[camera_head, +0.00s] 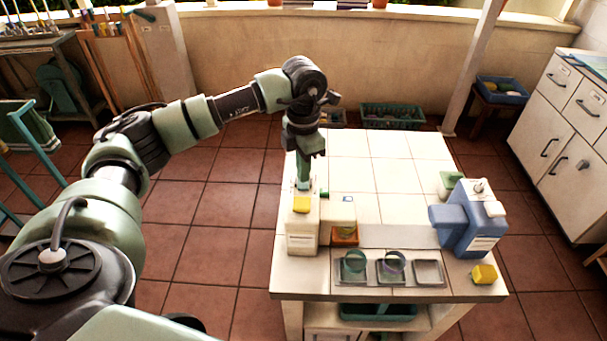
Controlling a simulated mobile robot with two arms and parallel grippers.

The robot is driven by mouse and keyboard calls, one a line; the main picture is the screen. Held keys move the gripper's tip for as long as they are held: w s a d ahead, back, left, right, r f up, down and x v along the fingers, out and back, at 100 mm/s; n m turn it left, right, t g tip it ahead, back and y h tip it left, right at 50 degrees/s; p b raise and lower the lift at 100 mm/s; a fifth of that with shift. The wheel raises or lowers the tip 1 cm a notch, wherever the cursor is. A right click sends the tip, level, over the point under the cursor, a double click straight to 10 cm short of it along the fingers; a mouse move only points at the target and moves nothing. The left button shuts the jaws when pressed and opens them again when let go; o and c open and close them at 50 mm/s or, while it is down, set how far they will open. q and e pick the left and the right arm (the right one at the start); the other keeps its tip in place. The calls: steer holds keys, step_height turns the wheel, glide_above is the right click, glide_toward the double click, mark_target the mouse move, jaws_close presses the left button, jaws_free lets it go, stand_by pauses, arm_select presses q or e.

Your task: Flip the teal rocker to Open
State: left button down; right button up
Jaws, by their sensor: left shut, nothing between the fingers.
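A white box-shaped unit (302,238) with a yellow block (302,204) on its upper front stands at the left of the tiled table (400,160). My left gripper (303,185) points down, shut and empty, just behind the yellow block at the unit's top. Whether its tips touch the unit I cannot tell. A small green piece (324,194) shows just right of the tips. I cannot tell whether this is the teal rocker; the gripper hides part of the unit's top. My right gripper is not in view.
A cream and orange unit (343,214) stands close right of the white one. Small trays (428,272), two holding round rings, lie at the table's front. The table's middle and back are clear.

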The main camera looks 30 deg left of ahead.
mark_target(303, 185)
arm_select(q)
step_height(303, 185, up, 5)
steer(key=p, duration=0.2)
steer(key=shift+p, duration=0.3)
stand_by(0.3)
